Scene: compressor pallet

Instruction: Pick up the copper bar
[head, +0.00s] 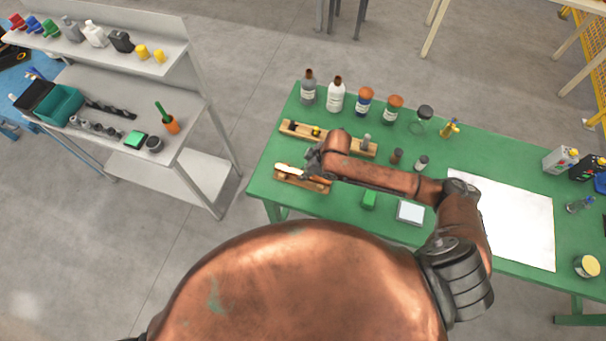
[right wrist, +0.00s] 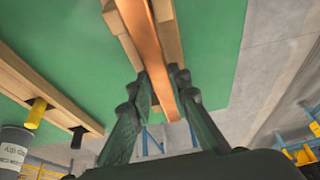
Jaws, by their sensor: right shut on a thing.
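The copper bar (right wrist: 150,48) is a long flat orange-brown strip in the right wrist view, running from the top edge down between the fingers. My right gripper (right wrist: 160,95) is shut on it near one end. In the head view my right gripper (head: 308,166) is at the left end of the green table, over a small wooden holder (head: 318,187). A pale, shiny strip beside it (head: 288,169) looks like the bar's end catching light. The wooden holder (right wrist: 172,42) shows right behind the bar; I cannot tell whether they touch. My left gripper is not in view.
A grey shelf unit (head: 190,100) stands left, across a floor gap.

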